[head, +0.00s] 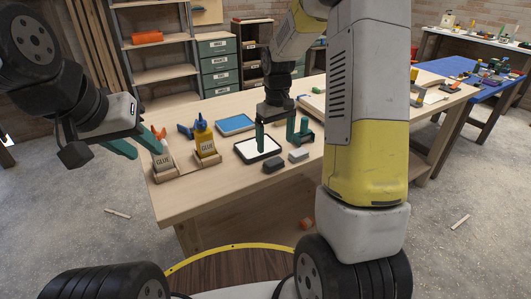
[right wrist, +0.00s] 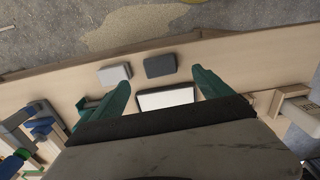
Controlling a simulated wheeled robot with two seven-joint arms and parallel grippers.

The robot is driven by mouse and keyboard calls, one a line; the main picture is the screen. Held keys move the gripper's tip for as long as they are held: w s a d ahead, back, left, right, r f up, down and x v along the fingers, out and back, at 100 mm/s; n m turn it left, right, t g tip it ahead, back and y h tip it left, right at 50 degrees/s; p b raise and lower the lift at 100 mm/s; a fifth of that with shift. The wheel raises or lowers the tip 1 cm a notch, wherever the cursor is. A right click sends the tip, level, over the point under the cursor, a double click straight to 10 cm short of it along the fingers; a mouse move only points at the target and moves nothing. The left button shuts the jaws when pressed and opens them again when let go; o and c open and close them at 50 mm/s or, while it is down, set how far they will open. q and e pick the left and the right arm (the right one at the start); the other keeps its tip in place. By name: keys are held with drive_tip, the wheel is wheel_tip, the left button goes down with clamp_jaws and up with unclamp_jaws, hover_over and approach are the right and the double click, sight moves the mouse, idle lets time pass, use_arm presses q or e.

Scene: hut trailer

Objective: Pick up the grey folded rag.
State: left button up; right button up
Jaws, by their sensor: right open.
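Two small flat grey pieces lie side by side near the front edge of the wooden workbench (head: 225,180). One is dark grey (head: 274,165), the other lighter grey (head: 298,155). I cannot tell for certain which is the folded rag. The right wrist view shows the lighter piece (right wrist: 115,74) and the dark piece (right wrist: 160,65) apart, beyond my fingertips. My right gripper (head: 282,145) is open and empty, pointing down over the bench just behind them. My left gripper (head: 148,154) is open and empty at the bench's left end, by the glue bottles.
A white-faced dark-rimmed tray (head: 270,154) lies under my right gripper. Glue bottles (head: 205,137) stand in wooden holders to the left. A blue tray (head: 235,124) lies behind. Clamps and tools sit further right. The front strip of bench beside the grey pieces is clear.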

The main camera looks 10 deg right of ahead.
sight(274, 161)
drive_tip(key=f, duration=0.8)
drive_tip(key=shift+w+a+f, duration=0.1)
drive_tip(key=shift+w+f, duration=0.1)
drive_tip(key=shift+w, duration=0.1)
drive_tip(key=c, duration=1.4)
drive_tip(key=shift+c, duration=0.2)
drive_tip(key=shift+r, duration=0.15)
wheel_tip(274, 161, up, 4)
drive_tip(key=shift+f, duration=0.25)
drive_tip(key=w+d, duration=0.1)
drive_tip(key=w, duration=0.4)
drive_tip(key=w+d+r, duration=0.1)
drive_tip(key=w, duration=0.4)
drive_tip(key=w+d, duration=0.1)
drive_tip(key=w, duration=0.4)
drive_tip(key=shift+w+d+r, duration=0.15)
drive_tip(key=shift+w, duration=0.15)
drive_tip(key=o, duration=0.8)
drive_tip(key=c, duration=0.7)
